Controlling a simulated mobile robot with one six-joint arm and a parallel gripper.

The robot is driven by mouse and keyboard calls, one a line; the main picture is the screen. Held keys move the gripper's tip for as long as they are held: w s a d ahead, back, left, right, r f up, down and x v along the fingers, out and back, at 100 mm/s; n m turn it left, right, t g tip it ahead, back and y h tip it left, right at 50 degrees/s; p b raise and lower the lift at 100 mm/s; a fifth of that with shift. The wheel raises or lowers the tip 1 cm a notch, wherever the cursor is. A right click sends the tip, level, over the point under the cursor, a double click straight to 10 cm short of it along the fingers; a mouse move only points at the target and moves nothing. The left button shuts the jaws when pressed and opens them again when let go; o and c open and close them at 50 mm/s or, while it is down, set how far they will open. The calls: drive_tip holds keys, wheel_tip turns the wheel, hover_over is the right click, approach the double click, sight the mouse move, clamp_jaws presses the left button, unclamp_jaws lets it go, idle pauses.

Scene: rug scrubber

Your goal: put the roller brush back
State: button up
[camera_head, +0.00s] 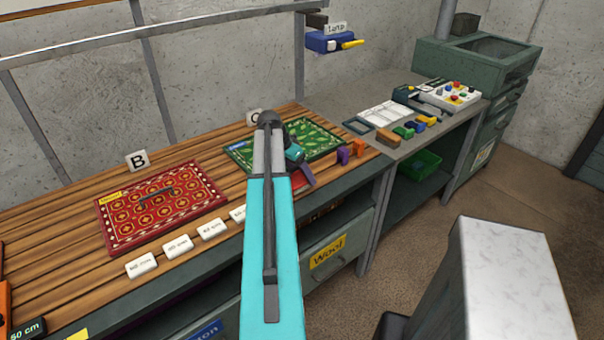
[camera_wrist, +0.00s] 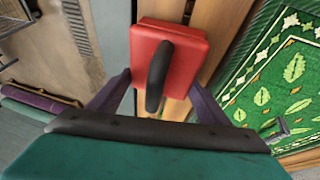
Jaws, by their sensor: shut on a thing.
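My gripper (camera_wrist: 160,82) has purple fingers, which stand on either side of a red block (camera_wrist: 183,42) with a curved black handle (camera_wrist: 158,75) in the wrist view. It is shut on this block, above the wooden bench near its front edge. Whether the block is the roller brush I cannot tell, as no roller shows. The green rug also lies to the right in the wrist view (camera_wrist: 262,98).
A red patterned rug (camera_head: 160,205) with a dark handle lies left on the wooden bench (camera_head: 60,215). Several white labelled blocks (camera_head: 178,247) line the front edge. Purple (camera_head: 343,155) and orange (camera_head: 359,147) pieces stand right. The grey counter (camera_head: 345,95) holds trays and small coloured blocks.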

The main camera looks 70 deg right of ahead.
drive_tip(key=shift+f, duration=0.2)
drive_tip(key=shift+a+f, duration=0.15)
drive_tip(key=shift+f, duration=0.2)
drive_tip(key=c, duration=0.4)
drive_tip(key=o, duration=1.4)
drive_tip(key=shift+r, duration=0.1)
drive_tip(key=shift+w+d+r, duration=0.2)
drive_tip(key=shift+d+r, duration=0.05)
drive_tip(key=shift+r, duration=0.35)
drive_tip(key=shift+s+b+v, duration=0.1)
drive_tip(key=shift+b+v, duration=0.5)
drive_tip(key=shift+v, duration=2.4)
drive_tip(key=shift+s+b+v, duration=0.15)
drive_tip(key=shift+b+v, duration=0.4)
drive_tip(key=shift+v, duration=2.45)
